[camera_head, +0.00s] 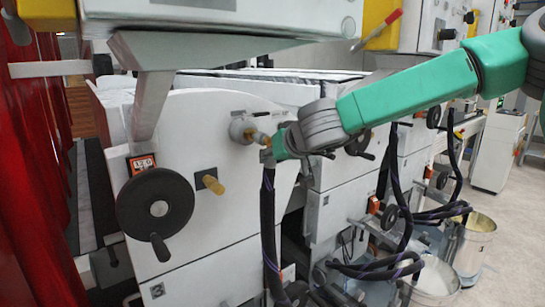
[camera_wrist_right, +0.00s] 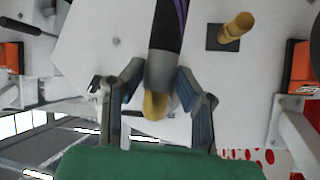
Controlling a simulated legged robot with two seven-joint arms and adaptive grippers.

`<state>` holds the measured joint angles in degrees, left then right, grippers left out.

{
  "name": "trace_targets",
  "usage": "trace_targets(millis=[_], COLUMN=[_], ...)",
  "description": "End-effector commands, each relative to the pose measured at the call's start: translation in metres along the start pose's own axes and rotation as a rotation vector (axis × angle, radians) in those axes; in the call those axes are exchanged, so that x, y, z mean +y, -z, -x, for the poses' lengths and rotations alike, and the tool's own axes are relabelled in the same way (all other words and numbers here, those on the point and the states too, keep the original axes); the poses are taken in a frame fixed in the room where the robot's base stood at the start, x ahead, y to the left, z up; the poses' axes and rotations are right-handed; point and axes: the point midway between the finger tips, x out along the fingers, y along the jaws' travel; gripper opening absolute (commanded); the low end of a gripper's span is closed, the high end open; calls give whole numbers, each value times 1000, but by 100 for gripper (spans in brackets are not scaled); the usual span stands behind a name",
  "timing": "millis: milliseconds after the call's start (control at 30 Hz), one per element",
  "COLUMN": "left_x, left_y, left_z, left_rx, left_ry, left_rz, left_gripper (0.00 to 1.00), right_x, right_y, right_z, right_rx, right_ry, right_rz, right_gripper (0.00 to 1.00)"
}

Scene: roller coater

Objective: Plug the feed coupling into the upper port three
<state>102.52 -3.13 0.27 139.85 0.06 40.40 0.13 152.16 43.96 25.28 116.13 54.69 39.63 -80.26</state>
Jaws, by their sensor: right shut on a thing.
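My right gripper (camera_head: 268,147) is shut on the feed coupling, a grey collar (camera_wrist_right: 160,70) with a brass tip (camera_wrist_right: 154,105). The dark hose (camera_head: 268,215) hangs down from it. In the wrist view the fingers flank the collar. In the head view a round grey port (camera_head: 240,128) on the white machine panel lies just left of the gripper, with a brass piece between them. I cannot tell whether the coupling touches the port. Lower left is a bare brass fitting (camera_head: 213,184), also in the wrist view (camera_wrist_right: 236,27). My left gripper is not in view.
A black handwheel (camera_head: 155,205) juts out left of the brass fitting, below an orange tag (camera_head: 141,165). More machine units with looped dark hoses (camera_head: 390,200) and buckets (camera_head: 476,240) stand to the right. Open floor lies at the far right.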

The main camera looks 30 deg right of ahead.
Motion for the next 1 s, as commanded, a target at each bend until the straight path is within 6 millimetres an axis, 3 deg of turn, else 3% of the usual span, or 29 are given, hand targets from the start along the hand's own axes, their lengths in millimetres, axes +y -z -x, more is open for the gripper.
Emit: trace_targets(millis=[1000], left_x=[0], left_y=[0], left_z=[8], left_rx=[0], left_ry=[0], left_rz=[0], left_gripper=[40], right_x=[0], right_y=[0], right_z=[0], right_rx=[1], right_ry=[0], right_rz=[0], right_gripper=[0])
